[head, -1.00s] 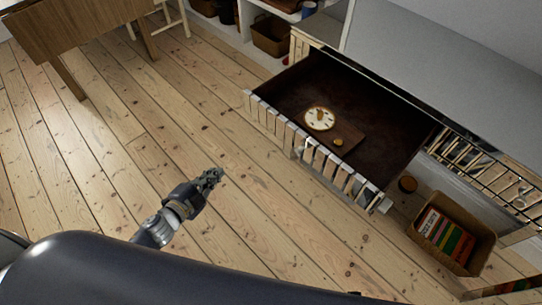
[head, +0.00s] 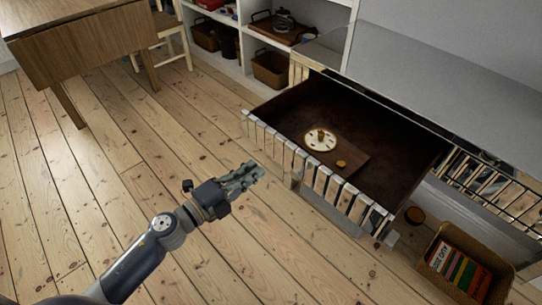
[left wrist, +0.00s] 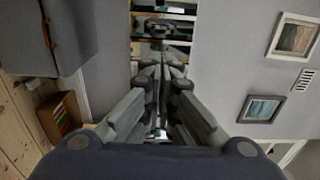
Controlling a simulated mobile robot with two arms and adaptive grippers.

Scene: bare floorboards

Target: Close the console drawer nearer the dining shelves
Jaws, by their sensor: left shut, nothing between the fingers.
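The console drawer (head: 385,172) is pulled far out from the grey-topped console (head: 440,80), next to the shelves. Its front (head: 312,178) is faced with pale, shiny strips. Inside lie a round white clock-like dial (head: 320,139), a brown board (head: 352,163) and a small yellowish round thing (head: 341,163). My left gripper (head: 250,175) is shut and empty. It is in front of the drawer front, to its left in the head view, apart from it. In the left wrist view its fingers (left wrist: 160,75) are together. My right gripper is not in view.
White shelves (head: 248,45) with baskets stand at the back. A wooden table (head: 75,40) and chair (head: 168,35) are at the upper left. A basket of books (head: 470,270) stands on the floor at the right. The floorboards around my left arm are clear.

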